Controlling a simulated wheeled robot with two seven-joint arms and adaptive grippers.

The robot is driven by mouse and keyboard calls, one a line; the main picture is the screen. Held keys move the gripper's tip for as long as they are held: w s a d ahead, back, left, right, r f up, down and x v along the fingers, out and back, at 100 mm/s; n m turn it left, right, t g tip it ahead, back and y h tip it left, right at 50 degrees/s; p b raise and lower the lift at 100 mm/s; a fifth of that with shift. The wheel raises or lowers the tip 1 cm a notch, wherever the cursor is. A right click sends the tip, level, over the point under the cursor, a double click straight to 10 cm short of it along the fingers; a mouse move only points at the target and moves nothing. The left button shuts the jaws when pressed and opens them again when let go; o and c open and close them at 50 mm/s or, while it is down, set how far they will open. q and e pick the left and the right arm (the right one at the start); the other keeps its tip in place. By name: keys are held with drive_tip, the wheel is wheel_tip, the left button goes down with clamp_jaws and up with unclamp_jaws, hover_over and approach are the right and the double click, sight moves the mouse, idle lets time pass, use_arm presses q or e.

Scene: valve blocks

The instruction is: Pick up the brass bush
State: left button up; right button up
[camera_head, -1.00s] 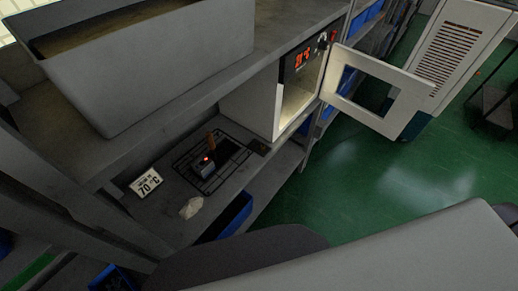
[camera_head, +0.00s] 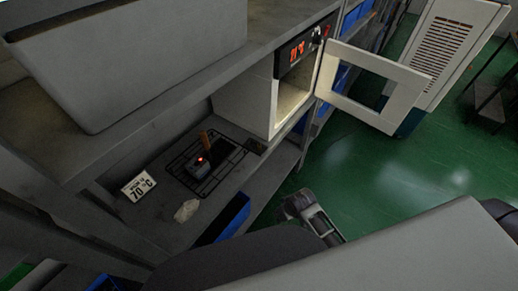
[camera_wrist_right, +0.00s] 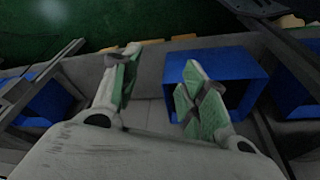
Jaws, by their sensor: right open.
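I cannot make out a brass bush in either view. A small grey block (camera_head: 198,175) with a red light sits on a black wire rack (camera_head: 222,165) on the lower shelf, with an orange-brown upright piece (camera_head: 206,140) behind it. My right gripper (camera_head: 312,207) is out over the green floor, right of the shelf's front edge and well apart from the block. In the right wrist view its two green-padded fingers (camera_wrist_right: 160,75) stand apart with nothing between them. My left gripper is not in view.
A lit oven (camera_head: 293,100) stands at the shelf's far end, its windowed door (camera_head: 410,78) swung open to the right. A "70 °C" sign (camera_head: 138,186) and a pale crumpled cloth (camera_head: 186,210) lie near the rack.

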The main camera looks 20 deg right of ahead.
drive_tip(key=w+a+r+n+y+b, duration=0.1)
drive_tip(key=w+a+r, duration=0.3)
drive_tip(key=r, duration=0.7)
wheel_tip(320, 180, up, 17)
drive_tip(key=n+g+h, duration=0.2)
drive_tip(key=g, duration=0.1)
hover_over(260, 146)
drive_tip(key=shift+f+b, duration=0.1)
drive_tip(key=shift+b, duration=0.25)
drive_tip(key=shift+f, duration=0.1)
drive_tip(key=shift+w+f, duration=0.1)
drive_tip(key=shift+f, duration=4.1)
drive_tip(key=shift+f+p, duration=0.1)
drive_tip(key=shift+p, duration=0.2)
